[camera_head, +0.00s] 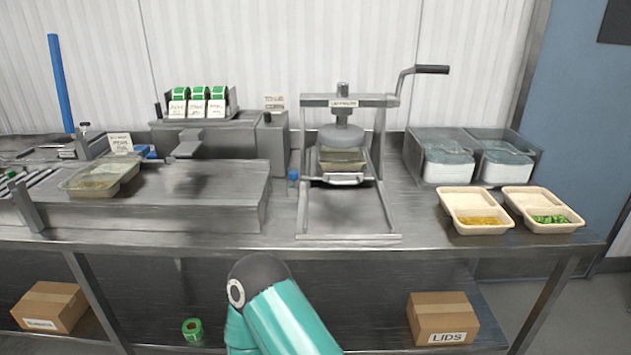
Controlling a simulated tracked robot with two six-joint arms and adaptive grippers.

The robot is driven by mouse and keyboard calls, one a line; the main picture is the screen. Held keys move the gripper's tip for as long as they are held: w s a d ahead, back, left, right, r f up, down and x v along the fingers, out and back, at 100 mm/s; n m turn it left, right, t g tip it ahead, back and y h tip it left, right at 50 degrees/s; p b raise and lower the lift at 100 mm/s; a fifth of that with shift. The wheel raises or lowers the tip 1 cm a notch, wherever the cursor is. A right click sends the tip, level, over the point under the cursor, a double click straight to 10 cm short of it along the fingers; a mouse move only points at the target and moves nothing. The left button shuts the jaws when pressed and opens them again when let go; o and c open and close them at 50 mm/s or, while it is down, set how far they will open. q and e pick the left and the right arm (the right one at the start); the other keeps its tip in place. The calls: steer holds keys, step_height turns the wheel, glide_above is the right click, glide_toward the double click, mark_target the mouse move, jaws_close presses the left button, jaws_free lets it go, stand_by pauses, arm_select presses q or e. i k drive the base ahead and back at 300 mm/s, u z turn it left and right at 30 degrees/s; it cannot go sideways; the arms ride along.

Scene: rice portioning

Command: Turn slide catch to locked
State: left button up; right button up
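A small blue-topped knob (293,178) stands at the left side of the lid press (343,103), by its slide rails. It may be the slide catch; its setting is too small to read. The press's slide carries a tray (342,158) under the round press head, and a handle (343,180) shows at the slide's front. The rails in front of the slide are empty. Neither of my grippers is in view. Only a teal and black link of one of my arms shows at the bottom middle, well in front of the bench.
The press has a crank (430,70) at upper right. Two filled trays, one yellow (464,223) and one green (569,228), stand at right before lidded bins (447,166). A clear-lidded tray (88,190) rests at left. Boxes (441,300) lie below.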

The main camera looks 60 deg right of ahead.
mark_target(293, 175)
steer(key=k, duration=1)
steer(key=z, duration=0.85)
steer(key=i, duration=0.95)
steer(key=z, duration=0.1)
